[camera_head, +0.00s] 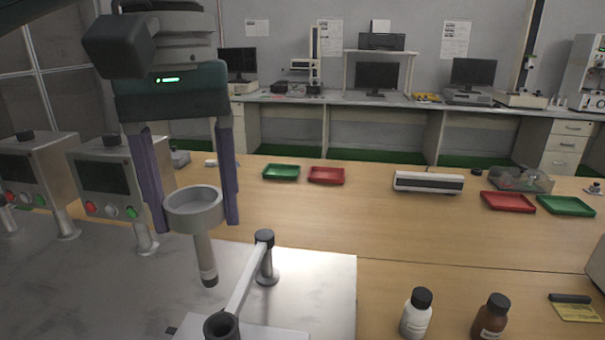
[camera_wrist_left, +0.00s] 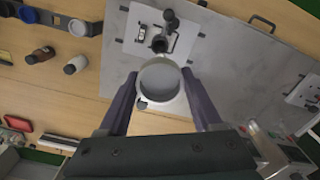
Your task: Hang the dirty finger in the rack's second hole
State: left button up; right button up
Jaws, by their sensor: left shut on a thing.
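The dirty finger (camera_head: 205,255) is a grey probe with a wide round collar on top and a narrow shaft with a dark band near its tip. My left gripper (camera_head: 197,226) is shut on its collar and holds it upright above the metal plate, left of the rack. The rack (camera_head: 243,282) is a pale bar with a black-capped post at its far end and a dark open ring near the bottom edge. In the left wrist view the collar (camera_wrist_left: 160,80) sits between the fingers, with the rack's dark ring (camera_wrist_left: 160,43) just beyond. My right gripper is out of view.
A white bottle (camera_head: 415,315) and a brown bottle (camera_head: 490,318) stand right of the rack. Green (camera_head: 281,172) and red (camera_head: 326,175) trays lie farther back. Control boxes (camera_head: 105,175) stand at the left. The table's middle (camera_head: 340,220) is clear.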

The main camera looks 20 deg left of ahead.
aim_at(211, 284)
pick_arm(q)
jog(key=shift+f+b, duration=0.4)
jog(key=shift+f, duration=2.3)
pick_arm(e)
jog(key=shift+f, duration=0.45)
